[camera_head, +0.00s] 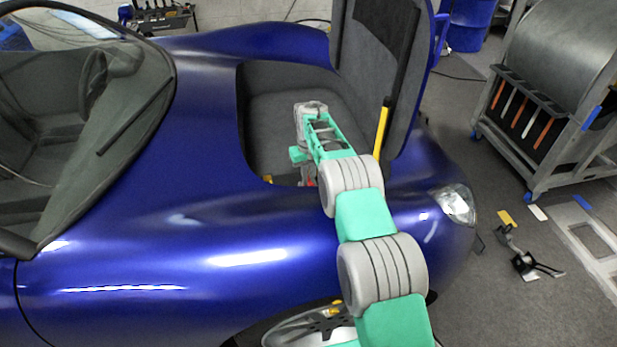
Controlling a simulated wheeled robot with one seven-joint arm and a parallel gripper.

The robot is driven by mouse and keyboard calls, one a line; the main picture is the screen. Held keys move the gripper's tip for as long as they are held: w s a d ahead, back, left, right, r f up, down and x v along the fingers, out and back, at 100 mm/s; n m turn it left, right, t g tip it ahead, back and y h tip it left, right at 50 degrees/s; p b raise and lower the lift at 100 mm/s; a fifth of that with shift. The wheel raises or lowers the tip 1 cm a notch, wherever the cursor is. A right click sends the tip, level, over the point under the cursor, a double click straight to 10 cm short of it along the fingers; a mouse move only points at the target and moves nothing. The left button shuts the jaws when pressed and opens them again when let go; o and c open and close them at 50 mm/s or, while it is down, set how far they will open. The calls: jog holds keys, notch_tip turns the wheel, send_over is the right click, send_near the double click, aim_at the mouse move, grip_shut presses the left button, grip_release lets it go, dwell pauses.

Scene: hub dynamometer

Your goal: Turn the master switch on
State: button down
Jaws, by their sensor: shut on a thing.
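A small red part (311,182), which looks like the master switch, shows at the near edge of the car's open front compartment (285,105). Most of it is hidden by my arm and the compartment rim. My arm reaches over the blue fender and bends down into the compartment. My gripper (305,177) is low inside, at the red part, and shut on it. The fingertips are mostly hidden, and the switch's position cannot be made out.
The raised lid (375,75) stands open right of my arm, with a yellow strip (382,130) on its edge. The blue car body (200,200) surrounds the opening. A grey wheeled machine (560,70) stands right. Tools (525,262) lie on the floor.

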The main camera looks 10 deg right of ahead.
jog(key=shift+m, duration=0.9)
jog(key=c, duration=1.4)
grip_release()
jog(key=shift+c, duration=0.2)
notch_tip(320, 180, up, 8)
jog(key=shift+f+p, duration=0.1)
jog(key=shift+p, duration=0.5)
